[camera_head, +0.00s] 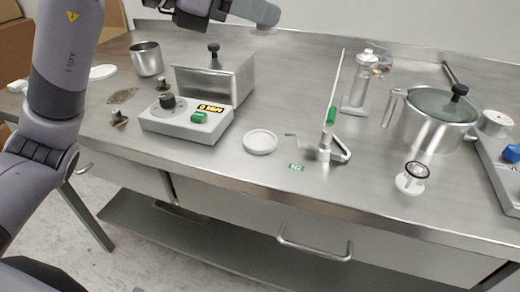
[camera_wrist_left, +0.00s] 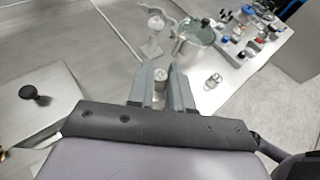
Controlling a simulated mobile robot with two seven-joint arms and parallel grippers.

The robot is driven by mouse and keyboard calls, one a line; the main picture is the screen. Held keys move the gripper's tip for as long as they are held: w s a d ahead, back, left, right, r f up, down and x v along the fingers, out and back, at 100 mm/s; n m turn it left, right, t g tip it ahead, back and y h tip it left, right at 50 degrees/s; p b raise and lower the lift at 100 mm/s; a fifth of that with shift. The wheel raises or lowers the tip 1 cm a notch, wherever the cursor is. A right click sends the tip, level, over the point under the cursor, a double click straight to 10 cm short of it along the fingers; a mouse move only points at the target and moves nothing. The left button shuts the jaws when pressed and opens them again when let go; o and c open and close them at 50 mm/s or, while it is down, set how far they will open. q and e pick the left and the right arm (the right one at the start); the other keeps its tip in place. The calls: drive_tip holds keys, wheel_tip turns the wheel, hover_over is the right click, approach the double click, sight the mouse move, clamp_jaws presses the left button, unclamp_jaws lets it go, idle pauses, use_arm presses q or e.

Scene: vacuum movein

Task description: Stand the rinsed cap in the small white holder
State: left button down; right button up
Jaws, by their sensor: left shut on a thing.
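My left gripper (camera_head: 215,8) is at the top of the head view, high over the back of the bench. In the left wrist view the cap (camera_wrist_left: 160,87) shows between the two fingers, seen end-on. A small white holder (camera_head: 408,184) stands at the bench's right front, with a dark-rimmed metal ring (camera_head: 417,170) upright on it. The gripper is well apart from it, up and to the left. My right gripper is not in view.
A shallow white dish (camera_head: 260,142) lies at the front edge. A control box (camera_head: 185,120), a metal box (camera_head: 230,80), a stand with a thin rod (camera_head: 325,150), a metal fitting (camera_head: 358,90) and a lidded pot (camera_head: 435,122) stand around.

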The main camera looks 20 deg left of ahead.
use_arm(q)
drive_tip(key=shift+s+a+r, duration=0.1)
drive_tip(key=shift+a+r, duration=0.05)
drive_tip(key=shift+r, duration=0.2)
drive_tip(key=b, duration=0.2)
hover_over(253, 143)
wheel_tip(253, 143, down, 8)
wheel_tip(253, 143, down, 8)
drive_tip(key=shift+r+b, duration=0.1)
drive_tip(key=shift+b, duration=0.95)
wheel_tip(253, 143, down, 3)
drive_tip(key=shift+f+b, duration=0.15)
drive_tip(key=shift+b, duration=0.3)
drive_tip(key=shift+f, duration=0.35)
drive_tip(key=c, duration=1)
unclamp_jaws()
drive_tip(key=shift+c, duration=0.2)
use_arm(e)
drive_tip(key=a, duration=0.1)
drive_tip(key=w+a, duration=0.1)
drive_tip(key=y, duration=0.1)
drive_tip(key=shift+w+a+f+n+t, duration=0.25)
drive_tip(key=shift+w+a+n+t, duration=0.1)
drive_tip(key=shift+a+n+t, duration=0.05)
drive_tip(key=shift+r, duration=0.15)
